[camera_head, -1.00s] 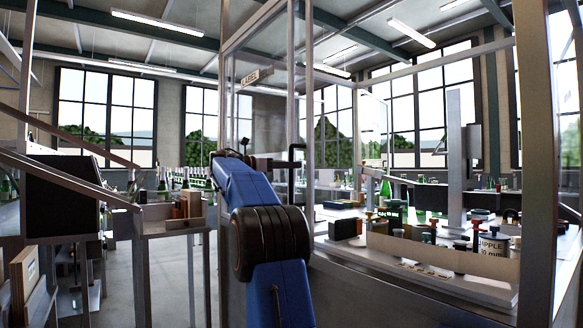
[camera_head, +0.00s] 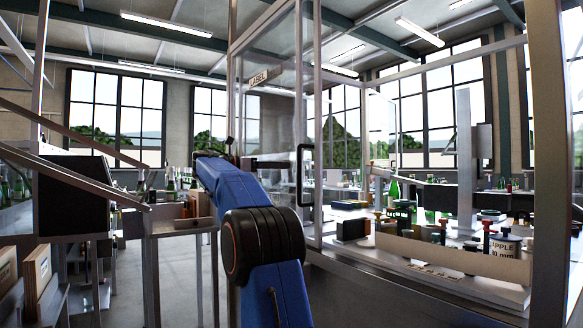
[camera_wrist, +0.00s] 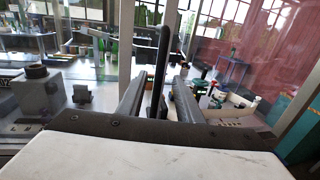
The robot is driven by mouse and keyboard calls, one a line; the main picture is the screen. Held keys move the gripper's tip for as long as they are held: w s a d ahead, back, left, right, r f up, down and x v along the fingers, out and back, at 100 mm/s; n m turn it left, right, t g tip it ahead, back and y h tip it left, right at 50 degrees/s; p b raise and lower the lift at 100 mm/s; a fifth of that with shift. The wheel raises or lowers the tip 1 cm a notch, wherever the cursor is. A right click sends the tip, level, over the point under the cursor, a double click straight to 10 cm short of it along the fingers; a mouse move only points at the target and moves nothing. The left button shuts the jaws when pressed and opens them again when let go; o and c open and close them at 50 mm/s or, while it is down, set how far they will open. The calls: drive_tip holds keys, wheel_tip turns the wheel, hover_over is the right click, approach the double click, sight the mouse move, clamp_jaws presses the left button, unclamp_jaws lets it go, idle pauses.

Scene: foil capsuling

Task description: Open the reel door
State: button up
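My gripper (camera_head: 278,164) is just left of the handle in the head view, partly hidden behind my blue arm. In the wrist view the handle (camera_wrist: 162,60) stands upright between the two fingers of my gripper (camera_wrist: 159,82). The fingers are apart, with visible space on each side of the bar. I cannot tell whether the panel is shut against its frame. No reel can be made out.
Right of the door, a bench (camera_head: 440,284) carries bottles, small parts and a cardboard bin (camera_head: 445,254). A metal stand (camera_head: 180,226) with a sloping rail is on the left. Grey floor shows between the stand and the enclosure.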

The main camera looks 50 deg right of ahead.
drive_tip(key=v, duration=0.9)
drive_tip(key=shift+a, duration=0.1)
drive_tip(key=s+a+f+m+t+y, duration=0.4)
drive_tip(key=s+a+f, duration=0.8)
drive_tip(key=f, duration=0.4)
drive_tip(key=s+a+f+m+t+y, duration=0.4)
drive_tip(key=s+a+f+y, duration=0.3)
drive_tip(key=s+a+f, duration=0.5)
drive_tip(key=s+a+f+m+t+y, duration=0.4)
drive_tip(key=s+a+f, duration=0.8)
drive_tip(key=f, duration=1)
drive_tip(key=shift+s+a+f+m+y, duration=0.3)
drive_tip(key=shift+m+y, duration=0.2)
drive_tip(key=shift+y, duration=0.2)
drive_tip(key=shift+r, duration=0.1)
